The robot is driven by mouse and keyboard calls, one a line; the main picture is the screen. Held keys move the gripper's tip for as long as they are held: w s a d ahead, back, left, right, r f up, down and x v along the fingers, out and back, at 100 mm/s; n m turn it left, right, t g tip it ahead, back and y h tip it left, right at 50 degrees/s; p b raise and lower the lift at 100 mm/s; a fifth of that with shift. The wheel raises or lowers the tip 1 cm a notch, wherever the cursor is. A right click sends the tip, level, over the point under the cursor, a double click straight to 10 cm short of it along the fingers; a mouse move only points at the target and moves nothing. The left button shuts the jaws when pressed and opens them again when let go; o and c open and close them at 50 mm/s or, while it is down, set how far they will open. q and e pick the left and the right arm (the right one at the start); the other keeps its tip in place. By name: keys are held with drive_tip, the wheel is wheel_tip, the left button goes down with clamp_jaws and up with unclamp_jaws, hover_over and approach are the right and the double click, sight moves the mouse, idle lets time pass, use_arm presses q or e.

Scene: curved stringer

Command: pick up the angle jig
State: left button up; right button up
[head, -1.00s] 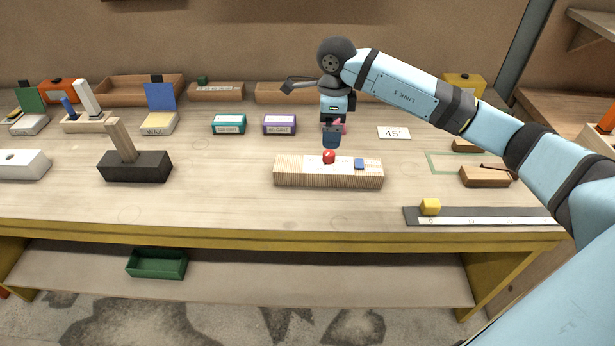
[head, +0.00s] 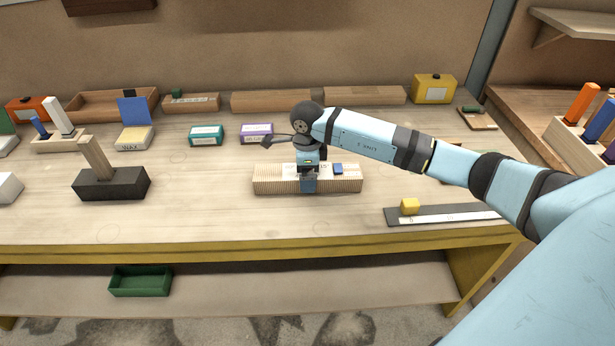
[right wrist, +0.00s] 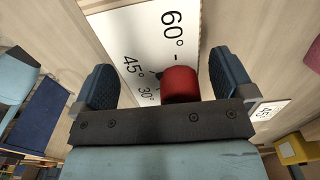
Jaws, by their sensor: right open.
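The angle jig is a pale ribbed wooden block (head: 268,181) near the front middle of the bench. It carries a white plate marked with angles (right wrist: 150,38), a red knob (right wrist: 180,85) and a small blue block (head: 338,169). My right gripper (head: 308,188) points down over the jig and hides the knob in the head view. In the right wrist view the gripper (right wrist: 162,82) is open, with the red knob between its fingers, nearer the right one. I cannot tell whether either finger touches it. My left gripper is not in view.
A dark block with a wooden post (head: 112,184) stands left. Teal (head: 206,135) and purple (head: 257,133) boxes sit behind the jig. A ruler strip with a yellow cube (head: 410,206) lies right. A green tray (head: 140,281) is below.

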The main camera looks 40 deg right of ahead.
drive_tip(key=shift+f, duration=0.4)
drive_tip(key=c, duration=1.3)
drive_tip(key=shift+r, duration=0.2)
